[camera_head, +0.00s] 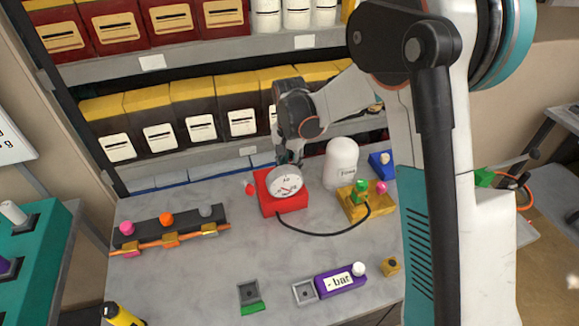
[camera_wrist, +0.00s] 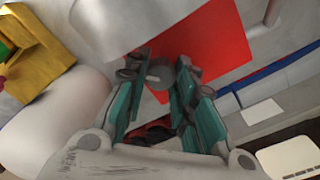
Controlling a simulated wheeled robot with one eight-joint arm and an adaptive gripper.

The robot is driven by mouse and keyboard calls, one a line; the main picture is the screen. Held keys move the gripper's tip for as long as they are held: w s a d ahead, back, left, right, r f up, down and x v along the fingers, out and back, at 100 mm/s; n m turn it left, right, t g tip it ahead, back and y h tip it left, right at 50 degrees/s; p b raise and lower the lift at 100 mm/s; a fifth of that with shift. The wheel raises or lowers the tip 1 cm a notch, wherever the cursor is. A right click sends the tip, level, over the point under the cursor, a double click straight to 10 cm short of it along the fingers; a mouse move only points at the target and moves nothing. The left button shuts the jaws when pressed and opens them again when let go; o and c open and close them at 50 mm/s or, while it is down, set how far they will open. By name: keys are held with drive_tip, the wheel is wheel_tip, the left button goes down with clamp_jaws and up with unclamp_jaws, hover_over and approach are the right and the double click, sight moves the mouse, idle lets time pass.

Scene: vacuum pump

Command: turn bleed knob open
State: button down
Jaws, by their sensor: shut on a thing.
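The red pump block (camera_head: 270,200) stands on the grey bench with a round white-faced gauge (camera_head: 286,181) at its front. My gripper (camera_head: 290,157) reaches down behind the gauge, and the gauge partly hides its tips. In the wrist view, the red block (camera_wrist: 215,45) lies under my gripper (camera_wrist: 163,72). A small round grey knob with a pale pointer (camera_wrist: 160,76) sits between the fingertips, and my gripper is shut on it. I take it for the bleed knob; no label on it is readable. How far it is turned cannot be told.
A white vessel (camera_head: 341,163) stands close right of the red block, with a yellow block (camera_head: 354,207) before it. A black hose (camera_head: 318,233) links the red and yellow blocks. A dark rack (camera_head: 160,229) lies left. Shelves of bins (camera_head: 208,108) stand behind.

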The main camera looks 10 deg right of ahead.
sight(289, 168)
drive_tip(key=n, duration=0.8)
drive_tip(key=shift+n, duration=0.7)
drive_tip(key=c, duration=1.3)
unclamp_jaws()
wheel_tip(289, 168, up, 12)
drive_tip(key=shift+r, duration=0.1)
